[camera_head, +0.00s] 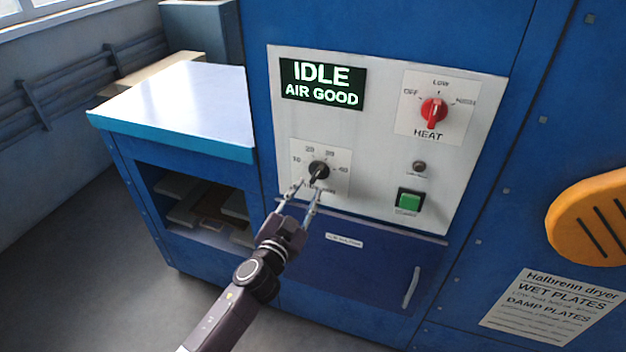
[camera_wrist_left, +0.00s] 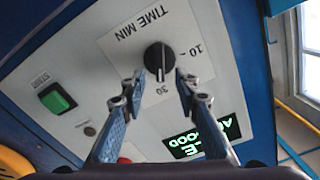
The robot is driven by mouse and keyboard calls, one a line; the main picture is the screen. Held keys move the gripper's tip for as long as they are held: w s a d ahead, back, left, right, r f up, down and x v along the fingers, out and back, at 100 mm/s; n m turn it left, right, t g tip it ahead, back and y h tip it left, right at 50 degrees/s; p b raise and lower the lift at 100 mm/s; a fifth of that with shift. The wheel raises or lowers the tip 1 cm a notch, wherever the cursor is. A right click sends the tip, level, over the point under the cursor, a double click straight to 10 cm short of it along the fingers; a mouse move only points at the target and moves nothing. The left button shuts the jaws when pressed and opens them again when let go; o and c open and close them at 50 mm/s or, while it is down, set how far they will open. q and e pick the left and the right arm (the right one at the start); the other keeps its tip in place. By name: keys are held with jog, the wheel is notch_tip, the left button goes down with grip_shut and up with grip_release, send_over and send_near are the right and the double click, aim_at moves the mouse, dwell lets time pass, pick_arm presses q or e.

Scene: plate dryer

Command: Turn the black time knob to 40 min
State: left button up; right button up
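The black time knob (camera_head: 319,170) sits on the white dial plate (camera_head: 336,196) at the lower left of the control panel. Its labels run from 10 at the left to 40 at the right. In the left wrist view the knob (camera_wrist_left: 157,57) shows a pale line along its grip, running toward the side of the 30 label; I cannot tell the exact setting. My left gripper (camera_head: 305,188) is open just in front of and below the knob. In the left wrist view its fingertips (camera_wrist_left: 160,77) lie on either side of the knob's lower part; contact is unclear. My right gripper is not in view.
The red heat knob (camera_head: 434,110), a green start button (camera_head: 410,201) and a display (camera_head: 322,84) reading IDLE, AIR GOOD share the panel. A blue door with a handle (camera_head: 411,288) lies below. A white-topped counter (camera_head: 185,105) juts out at the left.

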aim_at(315, 177)
pick_arm(q)
jog(key=shift+x, duration=2.7)
grip_shut()
jog(key=shift+f, duration=0.1)
